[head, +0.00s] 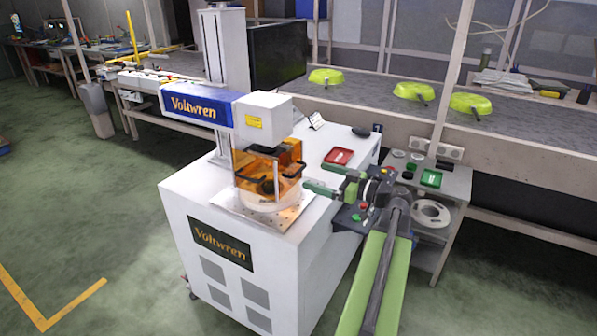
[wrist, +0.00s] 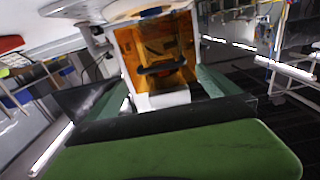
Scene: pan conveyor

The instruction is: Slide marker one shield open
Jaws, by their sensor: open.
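The marker (head: 225,110) is a white cabinet with a blue "Voltwren" head on a column. Its orange see-through shield (head: 249,164) hangs under the head, around the work spot. A dark bar handle (head: 292,171) sticks out from the shield's side towards my gripper. My gripper (head: 318,178) has green fingers and is open and empty, just right of that handle and apart from it. In the wrist view, the shield (wrist: 148,45) and a dark handle (wrist: 160,69) show ahead between the spread fingers. Whether the shield is fully closed I cannot tell.
A metal plate (head: 238,218) lies under the shield on the cabinet top. A red tray (head: 338,157) sits behind my gripper. A small side table (head: 455,190) stands at the right. Behind, a long conveyor (head: 370,98) carries several green pans. Open floor lies at the left.

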